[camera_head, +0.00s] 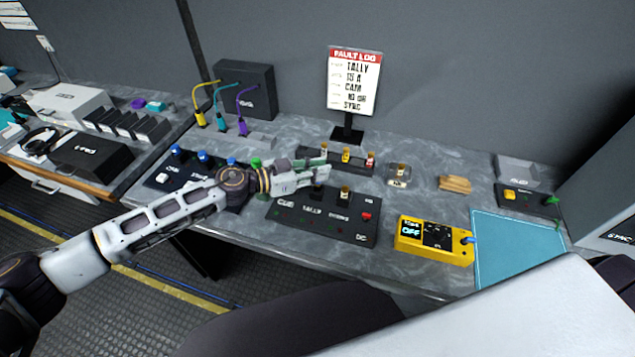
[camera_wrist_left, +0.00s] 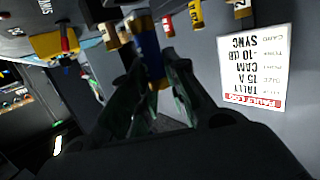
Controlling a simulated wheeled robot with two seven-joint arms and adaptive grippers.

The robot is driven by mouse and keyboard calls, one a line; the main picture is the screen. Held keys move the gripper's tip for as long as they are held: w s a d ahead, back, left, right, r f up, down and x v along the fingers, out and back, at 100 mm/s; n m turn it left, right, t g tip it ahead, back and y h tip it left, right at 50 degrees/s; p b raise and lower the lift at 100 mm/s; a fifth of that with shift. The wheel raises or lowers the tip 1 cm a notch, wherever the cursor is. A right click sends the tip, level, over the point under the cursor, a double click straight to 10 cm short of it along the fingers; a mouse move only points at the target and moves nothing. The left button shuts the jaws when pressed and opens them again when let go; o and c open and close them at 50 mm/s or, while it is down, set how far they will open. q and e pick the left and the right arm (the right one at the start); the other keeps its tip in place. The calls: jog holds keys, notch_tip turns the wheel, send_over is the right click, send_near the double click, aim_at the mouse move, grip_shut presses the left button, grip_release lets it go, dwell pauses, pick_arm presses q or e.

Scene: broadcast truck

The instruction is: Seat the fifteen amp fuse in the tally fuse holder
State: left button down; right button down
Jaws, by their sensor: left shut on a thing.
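My left gripper (camera_head: 322,180) is over the back edge of the black fuse panel (camera_head: 290,212), near the TALLY label. In the left wrist view its fingers (camera_wrist_left: 152,88) are shut on a blue fuse (camera_wrist_left: 148,48) with brass-coloured ends. I take this as the fifteen amp fuse; no rating is readable. The tally fuse holder (camera_head: 316,193) is a dark block just below the fingertips, and its slot cannot be made out. A brass-ended fuse (camera_head: 345,193) stands at the COMMS position to its right. I cannot tell whether the held fuse touches the holder. My right gripper is not in view.
A fuse rack (camera_head: 334,164) with several coloured fuses stands just behind the gripper. The fault log sign (camera_head: 354,82) rises behind it. A glass dish (camera_head: 398,173), wooden block (camera_head: 454,184), yellow tester (camera_head: 434,240) and teal mat (camera_head: 515,248) lie to the right.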

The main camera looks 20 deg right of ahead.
pick_arm(q)
jog(key=shift+f, duration=0.15)
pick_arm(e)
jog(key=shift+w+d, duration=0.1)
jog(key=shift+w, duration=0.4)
